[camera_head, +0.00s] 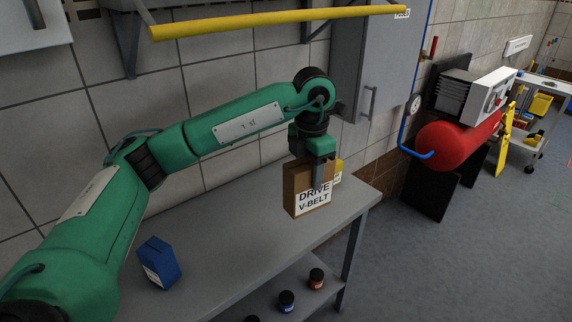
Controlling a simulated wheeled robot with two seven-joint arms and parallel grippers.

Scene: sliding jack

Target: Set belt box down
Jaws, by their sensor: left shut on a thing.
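The belt box (307,198) is a brown carton with a white label reading "DRIVE V-BELT". My left gripper (318,174) reaches down from above and is shut on the belt box. The box is upright, over or on the right part of the grey bench (222,220); I cannot tell whether its bottom touches the top. A small yellow thing (338,171) shows partly behind the box and gripper. My right gripper is not in view.
A blue box (158,262) stands on the bench at the left. Small jars (286,300) sit on the lower shelf. A yellow bar (270,20) runs above my arm. A red tank (455,142) stands to the right. The bench middle is clear.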

